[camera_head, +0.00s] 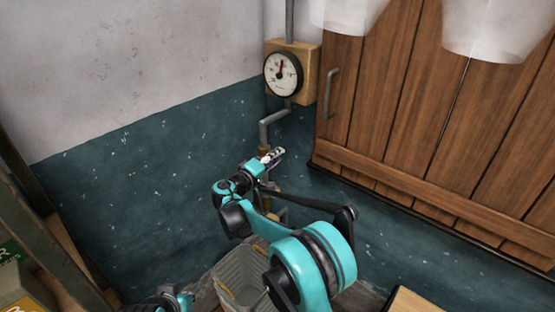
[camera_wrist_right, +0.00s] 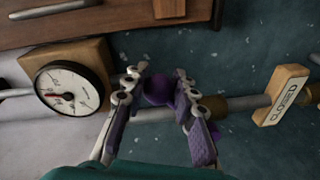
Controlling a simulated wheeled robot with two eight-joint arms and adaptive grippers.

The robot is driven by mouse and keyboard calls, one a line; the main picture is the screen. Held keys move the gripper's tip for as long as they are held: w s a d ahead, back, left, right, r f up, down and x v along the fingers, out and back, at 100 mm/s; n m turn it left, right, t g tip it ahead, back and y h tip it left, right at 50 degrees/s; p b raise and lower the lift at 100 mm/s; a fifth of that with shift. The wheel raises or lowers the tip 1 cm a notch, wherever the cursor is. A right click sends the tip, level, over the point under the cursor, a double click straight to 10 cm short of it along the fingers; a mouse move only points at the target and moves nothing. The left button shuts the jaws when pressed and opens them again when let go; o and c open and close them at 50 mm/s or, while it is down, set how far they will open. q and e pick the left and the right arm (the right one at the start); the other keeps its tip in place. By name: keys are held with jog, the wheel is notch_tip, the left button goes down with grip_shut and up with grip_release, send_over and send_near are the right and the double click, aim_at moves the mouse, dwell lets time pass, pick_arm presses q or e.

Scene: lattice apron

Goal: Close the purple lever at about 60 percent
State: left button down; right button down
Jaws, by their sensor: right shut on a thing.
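The purple lever (camera_wrist_right: 158,88) shows in the right wrist view as a rounded purple end between my right gripper's fingers. A smaller purple patch shows beside the right finger. My right gripper (camera_wrist_right: 163,76) is shut on the lever, its fingers on both sides of it, in front of the grey pipe (camera_wrist_right: 152,115). In the head view my right gripper (camera_head: 274,156) is at the pipe in the wall corner, and the lever is hidden there. Part of my left arm shows at the bottom edge; its fingers cannot be made out.
A round gauge (camera_head: 283,74) on a wooden block is above my right gripper. A sign reading CLOSED (camera_wrist_right: 288,95) is on the pipe. Wooden doors (camera_head: 430,110) stand at right. A grey basket (camera_head: 241,285) is below my arm; a shelf (camera_head: 40,240) is at left.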

jog(key=shift+a+r, duration=0.1)
jog(key=shift+a, duration=0.1)
jog(key=c, duration=1.2)
grip_release()
jog(key=shift+w+a, duration=0.1)
jog(key=v, duration=1.2)
